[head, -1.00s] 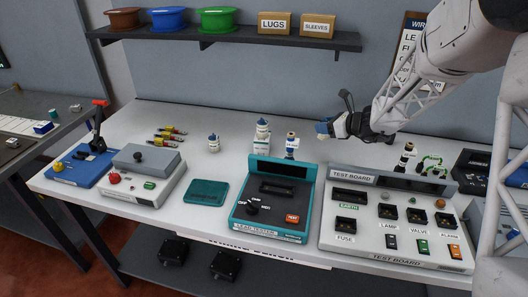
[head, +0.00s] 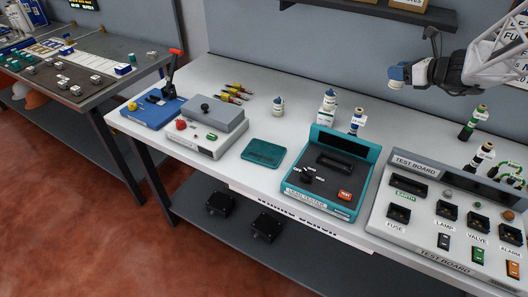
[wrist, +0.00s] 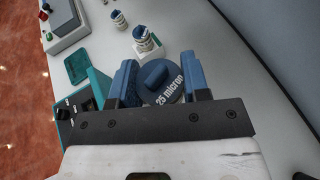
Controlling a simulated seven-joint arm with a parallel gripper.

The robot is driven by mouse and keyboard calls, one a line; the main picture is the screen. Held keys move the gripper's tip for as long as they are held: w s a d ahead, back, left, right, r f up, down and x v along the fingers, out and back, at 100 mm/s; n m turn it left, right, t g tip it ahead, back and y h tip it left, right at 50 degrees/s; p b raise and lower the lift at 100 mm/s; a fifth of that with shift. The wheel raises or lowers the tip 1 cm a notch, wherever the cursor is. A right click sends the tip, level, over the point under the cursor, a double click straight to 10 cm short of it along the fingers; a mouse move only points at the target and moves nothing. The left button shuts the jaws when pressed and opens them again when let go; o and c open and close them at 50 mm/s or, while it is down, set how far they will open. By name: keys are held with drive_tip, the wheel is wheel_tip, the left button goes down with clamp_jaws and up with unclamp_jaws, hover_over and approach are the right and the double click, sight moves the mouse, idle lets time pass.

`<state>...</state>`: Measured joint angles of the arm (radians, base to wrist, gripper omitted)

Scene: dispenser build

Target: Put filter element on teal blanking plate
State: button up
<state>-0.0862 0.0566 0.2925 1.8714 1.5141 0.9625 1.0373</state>
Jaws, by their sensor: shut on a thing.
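My gripper (head: 402,73) is raised above the back right part of the bench. It is shut on the filter element (wrist: 162,82), whose blue cap reads "25 micron" between the two blue fingers in the wrist view. In the head view the filter element's pale lower part (head: 396,84) shows below the fingers. The teal blanking plate (head: 264,152) lies flat and bare on the bench, left of the lead tester, well away to the left of my gripper. It also shows at upper left in the wrist view (wrist: 78,65).
The teal lead tester (head: 325,185) stands right of the plate. Small blue-capped pieces (head: 278,106) (head: 328,107) stand behind the plate and tester. A grey box with a red button (head: 205,132) is left of the plate. The test board (head: 440,215) is at right.

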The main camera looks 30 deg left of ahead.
drive_tip(key=s+a+n+g+y, duration=0.1)
drive_tip(key=s+a, duration=0.4)
drive_tip(key=a, duration=0.4)
drive_tip(key=s+a+n+g, duration=0.1)
drive_tip(key=s+a, duration=0.4)
drive_tip(key=a, duration=0.3)
drive_tip(key=n+g, duration=0.3)
hover_over(264, 152)
wheel_tip(264, 152, down, 11)
drive_tip(key=shift+a, duration=0.1)
drive_tip(key=shift+f, duration=3.15)
drive_tip(key=shift+f, duration=0.1)
drive_tip(key=shift+f, duration=1.8)
drive_tip(key=shift+f, duration=0.1)
